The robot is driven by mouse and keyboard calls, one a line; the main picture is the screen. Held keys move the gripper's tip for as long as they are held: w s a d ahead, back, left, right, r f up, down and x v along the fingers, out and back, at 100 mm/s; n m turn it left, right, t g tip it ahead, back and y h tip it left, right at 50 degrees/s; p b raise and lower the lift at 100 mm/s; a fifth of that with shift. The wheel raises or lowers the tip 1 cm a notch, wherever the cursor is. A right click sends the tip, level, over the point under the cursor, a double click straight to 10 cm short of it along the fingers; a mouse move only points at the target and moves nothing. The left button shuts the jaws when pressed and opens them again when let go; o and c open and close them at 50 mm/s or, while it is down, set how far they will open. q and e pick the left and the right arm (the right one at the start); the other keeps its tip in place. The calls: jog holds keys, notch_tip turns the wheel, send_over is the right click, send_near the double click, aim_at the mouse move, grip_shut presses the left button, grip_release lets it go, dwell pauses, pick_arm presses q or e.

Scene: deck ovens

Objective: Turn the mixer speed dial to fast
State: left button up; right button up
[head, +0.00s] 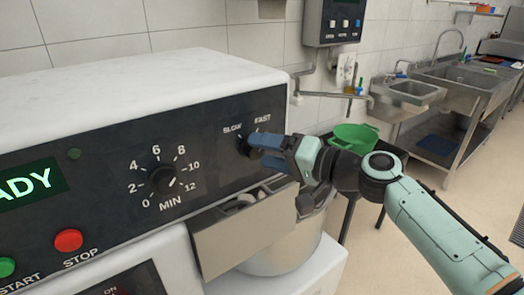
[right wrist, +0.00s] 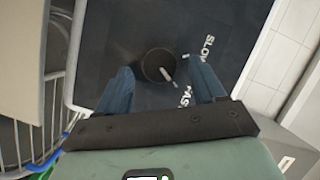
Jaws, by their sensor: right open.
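The mixer speed dial (head: 244,147) is a black round knob on the dark front panel, below the SLOW and FAST labels. In the right wrist view the dial (right wrist: 158,62) shows its white pointer mark aimed toward the word FAST. My right gripper (head: 258,149) is at the panel, its blue fingers partly covering the dial in the head view. In the right wrist view the gripper (right wrist: 160,70) is open, with one finger on each side of the dial and visible gaps. My left gripper is not in view.
A timer dial (head: 162,181), a red stop button (head: 69,240) and a green start button (head: 6,266) sit left on the panel. A metal bowl (head: 285,252) is below the gripper. A green basin (head: 354,137) and sinks (head: 415,92) stand behind, right.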

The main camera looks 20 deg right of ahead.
jog(key=v, duration=1.2)
jog(key=shift+w, duration=0.1)
